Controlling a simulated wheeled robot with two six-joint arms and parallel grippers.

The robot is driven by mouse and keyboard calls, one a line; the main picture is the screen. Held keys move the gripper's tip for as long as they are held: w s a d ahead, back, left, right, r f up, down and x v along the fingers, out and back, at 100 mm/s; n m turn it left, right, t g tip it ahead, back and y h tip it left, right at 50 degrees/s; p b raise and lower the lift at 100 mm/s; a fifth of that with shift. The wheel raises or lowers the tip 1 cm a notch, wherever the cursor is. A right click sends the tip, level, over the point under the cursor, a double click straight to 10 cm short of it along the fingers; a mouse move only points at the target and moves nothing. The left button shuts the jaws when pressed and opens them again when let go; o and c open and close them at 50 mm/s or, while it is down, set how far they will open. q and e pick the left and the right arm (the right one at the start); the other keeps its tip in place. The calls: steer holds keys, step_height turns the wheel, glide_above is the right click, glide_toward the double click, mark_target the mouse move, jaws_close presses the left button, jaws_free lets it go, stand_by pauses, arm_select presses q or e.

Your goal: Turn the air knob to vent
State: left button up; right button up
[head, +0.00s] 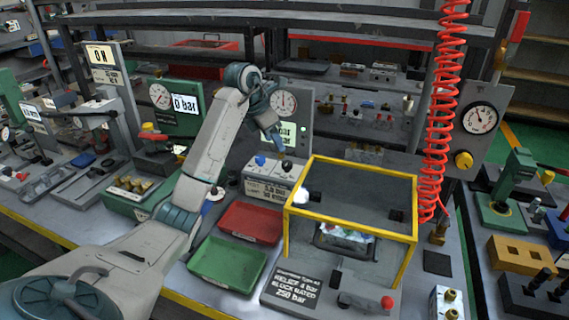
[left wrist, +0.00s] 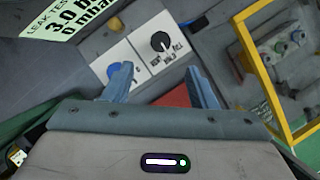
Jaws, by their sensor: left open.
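The black air knob (left wrist: 160,41) sits on a white plate with small labels in the left wrist view. Its white mark points toward the labels, seemingly near the middle one; the lettering is hard to read. A blue knob (left wrist: 114,70) is beside it, partly hidden by a finger. In the head view the black knob (head: 287,166) and blue knob (head: 260,161) stand on a light box (head: 270,186). My left gripper (head: 272,133) is above and behind this box, apart from the knobs. Its fingers (left wrist: 157,78) are open and empty. My right gripper is out of view.
A yellow frame (head: 350,225) stands right of the box. A red tray (head: 250,223) and a green tray (head: 227,264) lie in front. A gauge panel (head: 297,125) rises behind. A red coiled hose (head: 440,130) hangs farther right.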

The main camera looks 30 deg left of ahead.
mark_target(285, 164)
arm_select(q)
steer(key=x, duration=0.8)
steer(key=shift+w+d+f, duration=0.1)
steer(key=shift+f, duration=0.05)
steer(key=shift+w+f, duration=0.1)
steer(key=shift+f, duration=0.25)
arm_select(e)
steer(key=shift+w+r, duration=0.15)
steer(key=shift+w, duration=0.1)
arm_select(q)
steer(key=shift+c, duration=0.2)
steer(key=c, duration=0.9)
